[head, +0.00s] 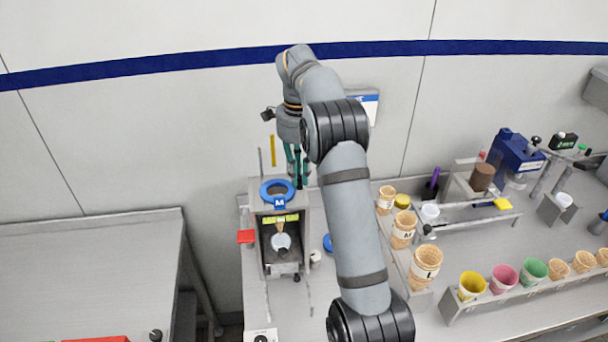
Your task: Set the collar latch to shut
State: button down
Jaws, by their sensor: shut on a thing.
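A grey metal stand (301,225) holds a blue ring collar (277,197) marked M on its top. Inside its open front are a yellow-green strip, a brown cone-like tip and a pale round part (281,241). My gripper (298,183), with teal fingers, points down at the back right of the collar, close beside it. It is shut on a small part there, apparently the collar latch, which the fingers and stand mostly hide. I cannot make out the latch's position.
A red tab (246,237) sticks out left of the stand. Cone holders with several cones (403,230) stand to the right, past my forearm. Coloured cups (503,278) line the front right rack.

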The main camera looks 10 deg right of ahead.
jog(key=shift+w+a+m, duration=0.1)
jog(key=shift+a+m, duration=0.4)
jog(key=shift+m, duration=0.6)
jog(key=c, duration=1.8)
grip_release()
jog(key=shift+o, duration=0.2)
